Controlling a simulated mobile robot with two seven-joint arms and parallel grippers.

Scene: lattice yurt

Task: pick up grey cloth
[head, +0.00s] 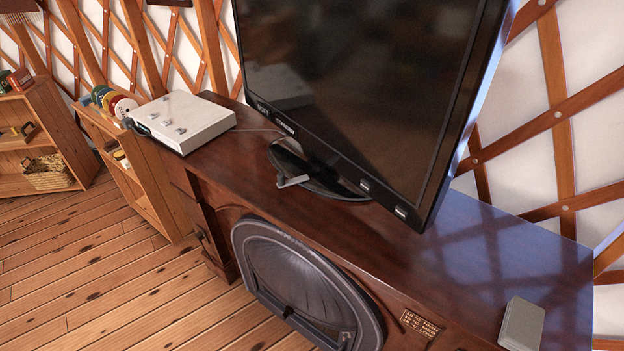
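A small grey-green block-like thing (522,325) lies on the dark wooden cabinet top near its right front edge. It could be a folded grey cloth, but I cannot tell for certain. A smaller light grey piece (293,181) shows at the front of the monitor's foot, and I cannot tell what it is. Neither of my grippers is in view.
A large black monitor (360,80) stands on the cabinet (450,265). A white box-shaped device (185,121) sits at the cabinet's left end. A dark arched panel (300,290) fronts the cabinet. Low wooden shelves (150,190) stand at left; the plank floor (90,270) is clear.

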